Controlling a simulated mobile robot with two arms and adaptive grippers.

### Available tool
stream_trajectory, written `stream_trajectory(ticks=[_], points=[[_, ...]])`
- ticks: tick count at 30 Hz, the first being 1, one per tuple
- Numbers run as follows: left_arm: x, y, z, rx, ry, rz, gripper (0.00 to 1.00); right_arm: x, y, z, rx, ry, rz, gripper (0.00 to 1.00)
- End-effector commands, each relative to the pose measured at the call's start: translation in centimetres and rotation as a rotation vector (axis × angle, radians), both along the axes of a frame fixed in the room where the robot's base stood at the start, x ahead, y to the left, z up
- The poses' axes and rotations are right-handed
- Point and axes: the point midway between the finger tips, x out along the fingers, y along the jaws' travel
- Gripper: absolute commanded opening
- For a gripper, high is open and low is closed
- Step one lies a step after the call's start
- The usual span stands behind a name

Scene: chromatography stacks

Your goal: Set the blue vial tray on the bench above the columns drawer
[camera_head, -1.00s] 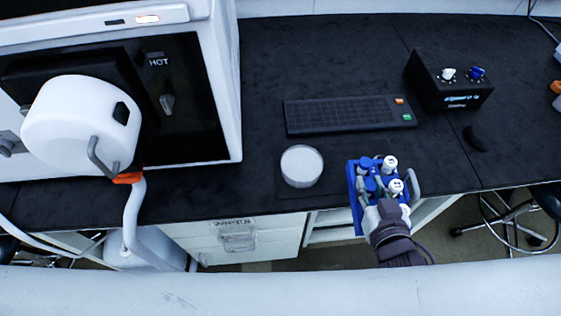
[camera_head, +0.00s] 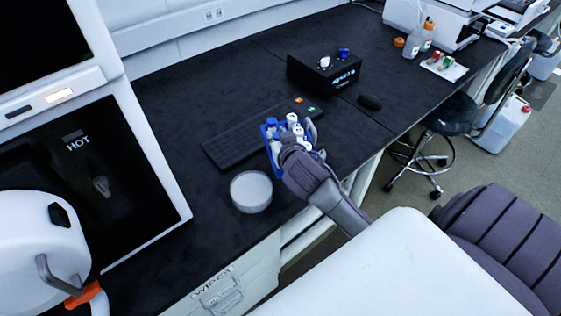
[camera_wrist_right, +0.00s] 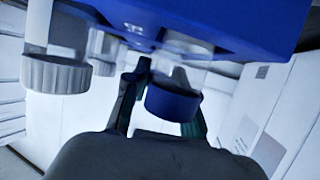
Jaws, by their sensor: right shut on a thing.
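The blue vial tray (camera_head: 268,150) holds several vials with white and blue caps. My right gripper (camera_head: 298,148) is shut on it from the front right side. In the head view the tray appears over the black bench (camera_head: 215,85), overlapping the right part of the keyboard; I cannot tell whether it touches the bench. The right wrist view shows the tray's blue body (camera_wrist_right: 235,25) close up, with the dark gripper fingers (camera_wrist_right: 160,85) below it. A drawer labelled WIPES (camera_head: 230,285) is under the bench; no columns label is readable. My left gripper is out of view.
A round white-topped container (camera_head: 251,190) stands just left of the tray. The bench right of the tray is clear except for a small dark object (camera_head: 369,101).

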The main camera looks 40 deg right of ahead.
Motion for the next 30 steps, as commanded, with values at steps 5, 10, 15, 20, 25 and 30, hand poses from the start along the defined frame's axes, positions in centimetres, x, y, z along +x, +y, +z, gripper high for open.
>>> stream_trajectory(ticks=[5,10,15,20,25,30], points=[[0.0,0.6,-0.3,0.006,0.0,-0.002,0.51,0.1,-0.1,-3.3,-0.001,0.003,-0.002,0.0],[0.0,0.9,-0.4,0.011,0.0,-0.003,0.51,0.1,-0.1,-5.4,0.0,0.001,-0.002,0.0],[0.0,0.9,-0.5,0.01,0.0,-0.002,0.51,0.1,0.0,-6.7,-0.001,0.001,-0.001,0.0],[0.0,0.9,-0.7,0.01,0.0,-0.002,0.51,0.1,0.0,-9.0,-0.001,0.002,-0.001,0.0],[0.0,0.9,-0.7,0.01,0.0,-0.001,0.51,0.1,0.0,-9.5,0.0,-0.001,0.0,0.0],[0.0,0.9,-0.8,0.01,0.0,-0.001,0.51,0.1,0.0,-9.6,0.001,-0.001,0.0,0.0]])
